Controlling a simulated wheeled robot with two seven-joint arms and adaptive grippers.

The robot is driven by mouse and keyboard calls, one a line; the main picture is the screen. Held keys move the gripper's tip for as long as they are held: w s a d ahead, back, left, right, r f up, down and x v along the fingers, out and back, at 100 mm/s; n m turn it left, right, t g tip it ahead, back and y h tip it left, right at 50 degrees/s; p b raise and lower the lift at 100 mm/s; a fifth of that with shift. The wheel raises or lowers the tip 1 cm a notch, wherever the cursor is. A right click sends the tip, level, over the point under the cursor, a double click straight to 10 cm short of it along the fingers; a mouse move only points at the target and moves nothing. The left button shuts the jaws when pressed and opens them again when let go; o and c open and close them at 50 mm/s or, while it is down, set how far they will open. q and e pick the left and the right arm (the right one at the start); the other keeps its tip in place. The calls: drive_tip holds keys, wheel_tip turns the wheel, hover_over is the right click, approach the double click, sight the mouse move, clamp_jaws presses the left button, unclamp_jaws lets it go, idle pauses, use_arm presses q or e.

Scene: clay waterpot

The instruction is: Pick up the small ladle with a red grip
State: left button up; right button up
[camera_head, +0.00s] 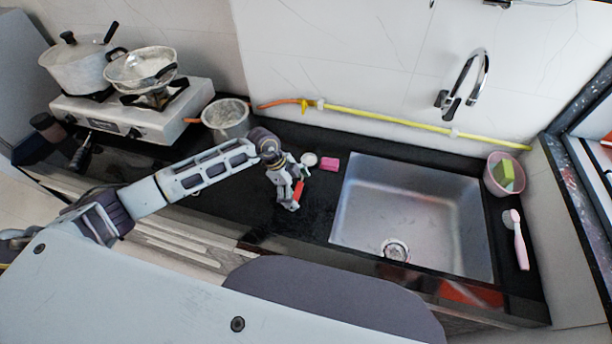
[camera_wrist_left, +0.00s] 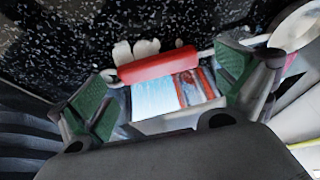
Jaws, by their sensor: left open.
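The small ladle's red grip (camera_head: 299,191) lies on the black counter left of the sink. In the left wrist view the red grip (camera_wrist_left: 158,65) runs across the picture between my finger pads. A pale rod leads from it to a pale round piece (camera_wrist_left: 296,25) at the upper right, seemingly the ladle's bowl. My left gripper (camera_head: 291,190) is low over the counter at the grip and partly hides it. In the left wrist view my left gripper (camera_wrist_left: 168,92) is open, with green pads on either side of the grip. Contact cannot be told. My right gripper is not in view.
A pink block (camera_head: 329,163) lies close by, left of the steel sink (camera_head: 385,215). A metal pot (camera_head: 226,120) stands behind my left arm, beside the stove (camera_head: 140,115). A yellow hose (camera_head: 390,119) runs along the wall. A pale-blue and striped patch (camera_wrist_left: 165,95) shows below the grip.

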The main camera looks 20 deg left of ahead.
use_arm(q)
drive_tip(key=shift+f, duration=0.1)
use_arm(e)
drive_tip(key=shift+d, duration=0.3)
use_arm(q)
drive_tip(key=shift+c, duration=0.3)
